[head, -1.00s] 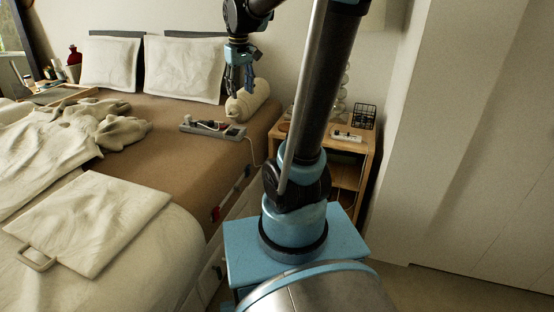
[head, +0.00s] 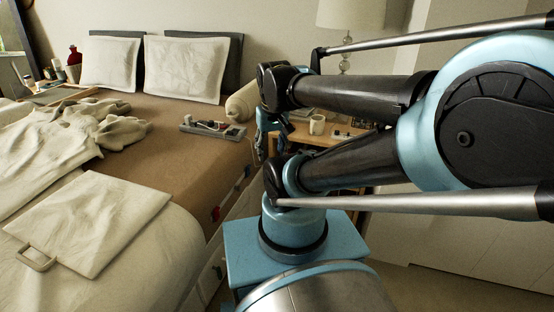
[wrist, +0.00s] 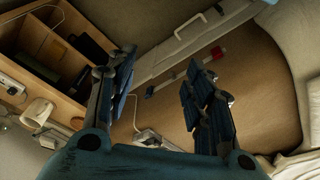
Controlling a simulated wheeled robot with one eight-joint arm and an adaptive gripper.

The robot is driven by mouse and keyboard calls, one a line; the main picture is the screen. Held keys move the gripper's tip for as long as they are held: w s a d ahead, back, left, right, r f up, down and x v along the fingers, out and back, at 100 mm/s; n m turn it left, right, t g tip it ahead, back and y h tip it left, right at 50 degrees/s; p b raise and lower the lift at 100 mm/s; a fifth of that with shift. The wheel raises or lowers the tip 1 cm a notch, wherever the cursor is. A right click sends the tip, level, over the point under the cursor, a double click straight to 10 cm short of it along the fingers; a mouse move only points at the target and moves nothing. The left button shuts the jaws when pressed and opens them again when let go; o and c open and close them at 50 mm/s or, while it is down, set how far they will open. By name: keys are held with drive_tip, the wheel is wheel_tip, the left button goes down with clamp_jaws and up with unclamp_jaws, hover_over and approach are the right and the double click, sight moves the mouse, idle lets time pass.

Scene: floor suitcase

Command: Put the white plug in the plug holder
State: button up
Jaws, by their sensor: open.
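My gripper (head: 270,140) is in the gap between the bed's right edge and the nightstand, its fingers pointing down. In the wrist view my gripper (wrist: 160,88) has its fingers wide apart with nothing held. A grey strip-shaped holder (head: 213,130) with small dark and light pieces on it lies on the bed, left of my gripper; a pale cord runs from its end. Its end also shows low between the fingers in the wrist view (wrist: 153,137). A white strip (wrist: 11,84) lies on the nightstand. I cannot tell which small piece is the white plug.
The wooden nightstand (wrist: 50,82), with open shelves, is close beside my gripper. A cream mug (head: 317,125) stands on it. A rolled cream bolster (head: 243,101) lies on the bed near my gripper. The brown bedcover (head: 155,150) is mostly clear before the holder.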

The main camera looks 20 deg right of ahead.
drive_tip(key=shift+m, duration=0.3)
drive_tip(key=s+f, duration=0.1)
drive_tip(key=s+d+f, duration=0.1)
drive_tip(key=shift+s+d+f, duration=0.2)
drive_tip(key=shift+d+f, duration=0.1)
drive_tip(key=shift+f, duration=0.1)
drive_tip(key=shift+w+f, duration=0.2)
drive_tip(key=shift+w, duration=0.35)
idle(1.0)
